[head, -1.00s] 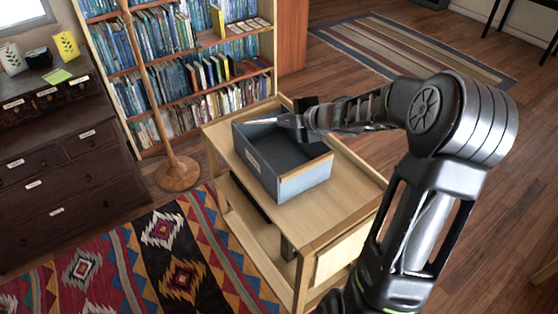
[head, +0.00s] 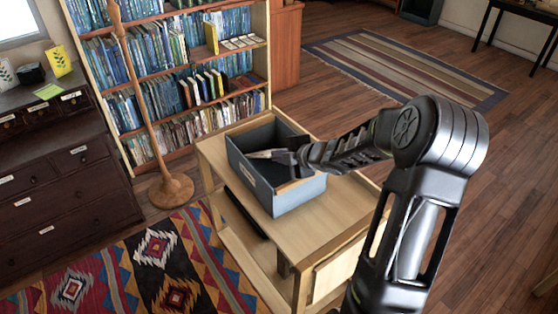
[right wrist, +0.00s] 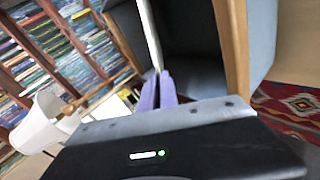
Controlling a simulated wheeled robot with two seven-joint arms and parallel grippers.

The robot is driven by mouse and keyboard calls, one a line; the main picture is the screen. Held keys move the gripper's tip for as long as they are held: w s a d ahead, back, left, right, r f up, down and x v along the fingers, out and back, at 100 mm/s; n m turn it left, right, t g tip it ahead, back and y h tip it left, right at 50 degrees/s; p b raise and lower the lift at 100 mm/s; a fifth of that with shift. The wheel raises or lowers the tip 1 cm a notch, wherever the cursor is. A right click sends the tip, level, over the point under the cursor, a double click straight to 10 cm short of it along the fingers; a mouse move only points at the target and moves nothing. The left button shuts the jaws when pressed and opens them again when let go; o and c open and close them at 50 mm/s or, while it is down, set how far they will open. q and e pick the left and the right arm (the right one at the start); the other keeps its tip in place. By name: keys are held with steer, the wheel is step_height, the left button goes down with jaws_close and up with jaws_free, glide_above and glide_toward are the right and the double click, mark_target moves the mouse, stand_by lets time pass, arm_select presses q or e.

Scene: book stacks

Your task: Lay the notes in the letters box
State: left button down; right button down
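A grey-blue open box with wooden trim (head: 297,197), which I take for the letters box, stands on the light wooden cart. My right gripper (head: 262,154) reaches over its right side, with its tip at the box's opening. In the right wrist view the fingers (right wrist: 157,90) are close together, with a thin white sheet-like thing (right wrist: 150,35), likely the notes, seen edge-on between them. The box's dark inside and wooden rim (right wrist: 235,40) are just ahead. Whether the sheet touches the box floor I cannot tell. My left gripper is not in view.
The wooden cart (head: 325,228) has bare top around the box. A bookcase (head: 175,55) stands behind, with a wooden floor stand (head: 172,190) beside it. A dark dresser (head: 60,190) is at left, bearing a green paper (head: 48,91). A patterned rug (head: 150,262) lies in front.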

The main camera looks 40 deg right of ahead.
steer(key=shift+f, duration=0.6)
steer(key=c, duration=1.6)
jaws_free()
steer(key=shift+f, duration=0.1)
steer(key=p+v, duration=0.1)
steer(key=v, duration=1.1)
steer(key=shift+w, duration=0.1)
